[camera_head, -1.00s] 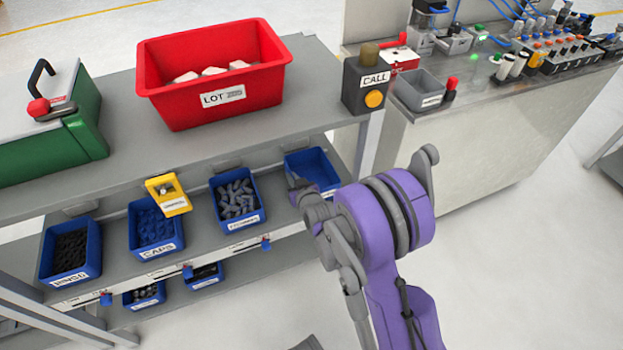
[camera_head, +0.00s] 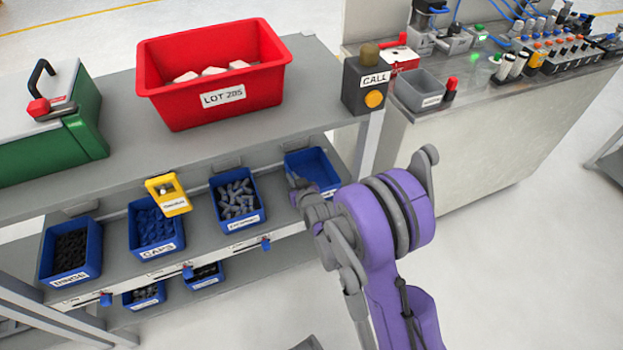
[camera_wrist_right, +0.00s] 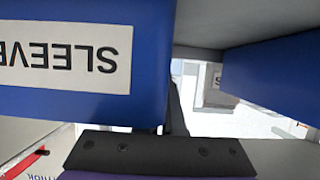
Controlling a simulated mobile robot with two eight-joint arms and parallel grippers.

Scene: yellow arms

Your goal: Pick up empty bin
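The empty blue bin (camera_head: 316,166) stands at the right end of the middle shelf, its inside bare. My right gripper (camera_head: 294,184) is at its front left corner, reached from the front right. The arm hides part of the bin's front. In the right wrist view, a blue bin wall (camera_wrist_right: 150,60) with an upside-down label starting "SLEEVE" fills the left side, very close to a dark gripper part (camera_wrist_right: 160,152). I cannot tell whether the fingers are open, or touch the bin. My left gripper is not in view.
A blue bin of grey parts (camera_head: 238,200) stands just left of the empty one. A bin marked CAPS (camera_head: 153,228) and one of black rings (camera_head: 70,252) are farther left. A red LOT bin (camera_head: 170,104) and call box (camera_head: 364,88) stand on the top above.

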